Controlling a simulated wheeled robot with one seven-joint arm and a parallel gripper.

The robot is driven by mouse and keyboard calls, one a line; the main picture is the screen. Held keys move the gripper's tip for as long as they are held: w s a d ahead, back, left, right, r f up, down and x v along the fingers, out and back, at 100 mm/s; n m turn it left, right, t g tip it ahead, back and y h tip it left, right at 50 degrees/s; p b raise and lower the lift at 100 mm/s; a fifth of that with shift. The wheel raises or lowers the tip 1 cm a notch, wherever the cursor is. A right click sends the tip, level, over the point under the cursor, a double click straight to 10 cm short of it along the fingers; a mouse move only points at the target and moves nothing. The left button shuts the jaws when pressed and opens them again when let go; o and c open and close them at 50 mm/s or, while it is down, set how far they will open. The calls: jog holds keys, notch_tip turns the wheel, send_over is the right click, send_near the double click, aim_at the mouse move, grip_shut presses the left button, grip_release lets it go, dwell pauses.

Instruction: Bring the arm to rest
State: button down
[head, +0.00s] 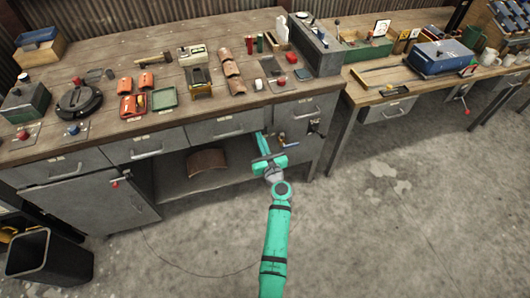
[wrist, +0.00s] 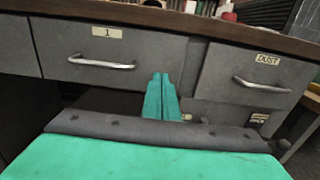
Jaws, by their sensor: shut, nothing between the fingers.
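My gripper (head: 262,143) is at the end of my green arm, in front of the long workbench (head: 110,82) and below the level of its top. Its two green fingers are together and hold nothing. In the wrist view the gripper (wrist: 161,80) points at the gap between a grey drawer labelled 1 (wrist: 105,58) and a grey drawer with another label (wrist: 255,80). I cannot tell how far the fingertips are from the drawer fronts.
The workbench top holds a black round device (head: 79,101), orange-red bins (head: 133,104) and a grey box (head: 315,50). A second bench (head: 375,98) stands to the right. A black bin (head: 48,258) is at the lower left. The concrete floor (head: 400,220) at right is clear.

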jog(key=s+d+f+n+g+h, duration=0.1)
jog(key=s+d+f+n+h, duration=0.2)
jog(key=s, duration=0.8)
jog(key=s+f+n+g, duration=0.1)
jog(key=s+f+n, duration=0.2)
jog(key=s+n, duration=0.55)
jog(key=s+d+f+n+g+h, duration=0.15)
jog(key=s+f, duration=0.25)
jog(key=s, duration=0.9)
jog(key=s+a+r+n+t, duration=0.1)
jog(key=s+r+n, duration=0.8)
jog(key=s, duration=0.2)
jog(key=s+a+r+n+h, duration=0.1)
jog(key=s+r+n, duration=0.7)
jog(key=s+n, duration=0.2)
jog(key=shift+s+a+r+t, duration=0.15)
jog(key=shift+s+r+t, duration=0.25)
jog(key=shift+s, duration=0.7)
